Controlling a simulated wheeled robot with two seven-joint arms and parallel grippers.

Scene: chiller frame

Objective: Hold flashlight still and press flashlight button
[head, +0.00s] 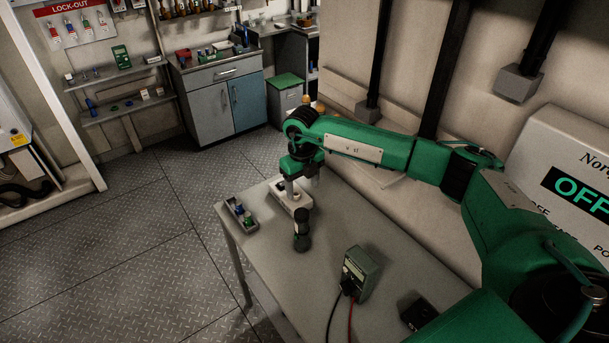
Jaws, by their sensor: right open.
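My right gripper (301,198) is at the end of the green arm, pointing down just above and behind the flashlight, over a small white block-like item (283,192). It is open, and its fingers appear apart from the flashlight, though the exact gap is hard to judge. My left gripper is not in the picture.
A small tray with coloured items (239,214) sits at the table's left edge. A green-grey meter (357,274) with red and black leads stands in front, and a dark box (418,312) lies right of it. The table's front left is clear.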

